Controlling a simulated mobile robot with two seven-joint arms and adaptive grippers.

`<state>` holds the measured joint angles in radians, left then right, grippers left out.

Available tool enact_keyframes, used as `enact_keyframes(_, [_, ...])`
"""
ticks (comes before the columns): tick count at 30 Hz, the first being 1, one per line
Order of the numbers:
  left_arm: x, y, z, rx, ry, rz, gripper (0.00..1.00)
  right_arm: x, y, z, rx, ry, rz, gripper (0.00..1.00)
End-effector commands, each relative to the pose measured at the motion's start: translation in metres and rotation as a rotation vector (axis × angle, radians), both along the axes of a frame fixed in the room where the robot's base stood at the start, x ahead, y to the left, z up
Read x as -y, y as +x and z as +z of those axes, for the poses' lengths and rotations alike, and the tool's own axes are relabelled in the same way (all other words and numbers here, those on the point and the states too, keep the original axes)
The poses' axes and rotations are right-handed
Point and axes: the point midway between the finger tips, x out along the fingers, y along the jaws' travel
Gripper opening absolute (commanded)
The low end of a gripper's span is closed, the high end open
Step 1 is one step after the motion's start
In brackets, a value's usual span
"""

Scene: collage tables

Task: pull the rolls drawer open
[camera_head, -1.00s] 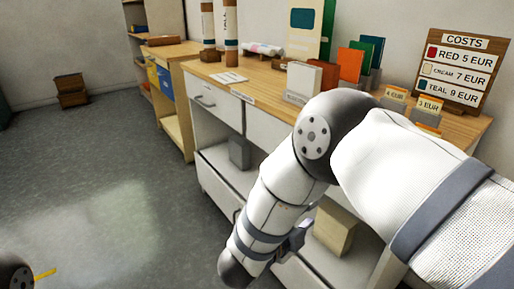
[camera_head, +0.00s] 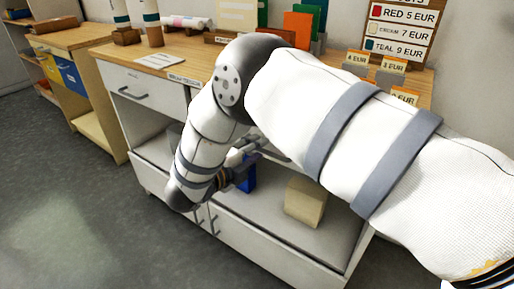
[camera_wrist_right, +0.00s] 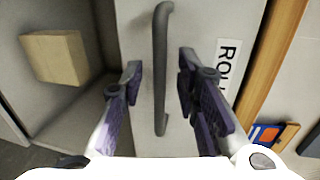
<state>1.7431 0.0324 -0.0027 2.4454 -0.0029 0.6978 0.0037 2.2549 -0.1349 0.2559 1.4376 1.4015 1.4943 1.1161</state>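The rolls drawer (camera_wrist_right: 145,110) has a pale front, a dark bar handle (camera_wrist_right: 161,50) and a white label (camera_wrist_right: 227,68) starting "ROL" in the right wrist view. My right gripper (camera_wrist_right: 158,78) is open, with one finger on each side of the handle. Gaps show between the fingers and the bar, and I cannot tell if the tips reach it in depth. The drawer looks shut. In the head view my right gripper (camera_head: 245,155) is partly hidden by my arm, which also covers the rolls drawer. My left gripper is not in view.
A left drawer (camera_head: 145,98) with its own handle is shut. A cream box (camera_head: 305,202) stands on the open shelf (camera_head: 255,208) below, near a blue item (camera_head: 247,178). Cards and a price board (camera_head: 402,30) stand on the wooden top. Floor at left is clear.

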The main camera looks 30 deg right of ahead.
Motion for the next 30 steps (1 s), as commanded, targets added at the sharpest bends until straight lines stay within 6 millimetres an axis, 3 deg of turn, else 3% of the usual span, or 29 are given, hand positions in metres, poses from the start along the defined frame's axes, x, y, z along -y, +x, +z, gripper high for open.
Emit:
enact_keyframes(4, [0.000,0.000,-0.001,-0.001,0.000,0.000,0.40,0.013,0.006,-0.003,0.000,0.000,0.000,0.29])
enact_keyframes(12, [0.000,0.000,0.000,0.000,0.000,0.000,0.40,0.016,0.007,-0.003,0.001,-0.001,0.001,0.29])
enact_keyframes(16, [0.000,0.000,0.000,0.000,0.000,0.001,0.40,0.015,0.007,-0.003,0.000,0.000,0.001,0.00])
enact_keyframes(30, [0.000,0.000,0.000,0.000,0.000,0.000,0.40,0.019,0.008,-0.003,0.001,0.000,0.000,0.00])
